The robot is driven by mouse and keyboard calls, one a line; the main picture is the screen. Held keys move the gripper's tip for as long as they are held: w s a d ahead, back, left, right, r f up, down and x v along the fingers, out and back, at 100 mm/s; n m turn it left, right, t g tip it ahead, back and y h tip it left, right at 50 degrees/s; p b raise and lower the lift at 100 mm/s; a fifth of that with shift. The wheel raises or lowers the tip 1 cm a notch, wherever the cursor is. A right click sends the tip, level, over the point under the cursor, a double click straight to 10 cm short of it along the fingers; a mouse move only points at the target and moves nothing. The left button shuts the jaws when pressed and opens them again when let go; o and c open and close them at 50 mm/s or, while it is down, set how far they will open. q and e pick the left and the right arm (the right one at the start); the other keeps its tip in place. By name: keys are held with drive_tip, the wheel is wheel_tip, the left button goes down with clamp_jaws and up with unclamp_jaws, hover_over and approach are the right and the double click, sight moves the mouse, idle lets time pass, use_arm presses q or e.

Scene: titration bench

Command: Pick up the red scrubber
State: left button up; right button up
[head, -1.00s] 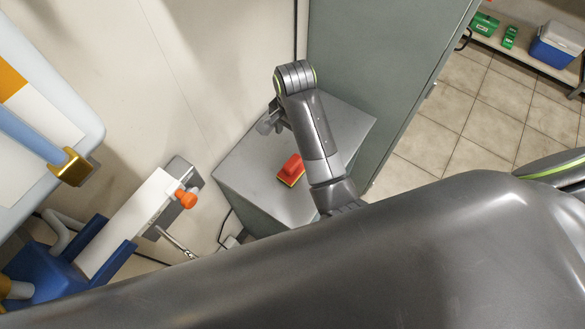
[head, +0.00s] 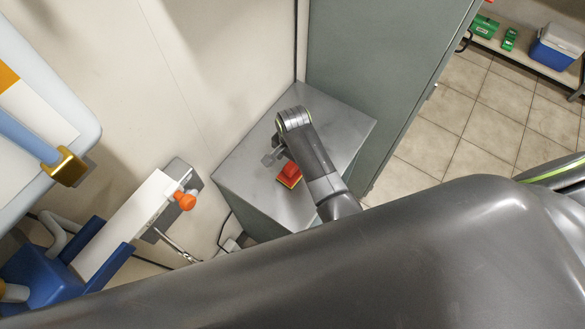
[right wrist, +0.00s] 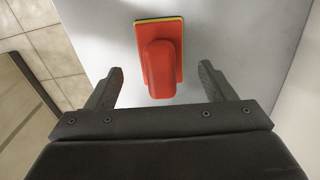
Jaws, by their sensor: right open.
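The red scrubber (head: 289,174) has a red handle block and a yellow-edged base, and it lies on top of a grey metal cabinet (head: 240,170). In the right wrist view the scrubber (right wrist: 160,58) sits just ahead of the open fingers, its handle end between the fingertips. My right gripper (head: 270,157) is open and empty beside the scrubber in the head view; in the wrist view its two fingers (right wrist: 160,74) stand on either side of the handle, apart from it. My left gripper is not in view.
A tall grey-green cabinet (head: 375,75) stands right behind the low one, and a pale wall (head: 215,70) borders it on the left. An orange knob (head: 185,200) and blue-framed equipment (head: 45,270) are at the lower left. Open tiled floor lies at the right.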

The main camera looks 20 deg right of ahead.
drive_tip(key=shift+f, duration=1.8)
drive_tip(key=c, duration=1.1)
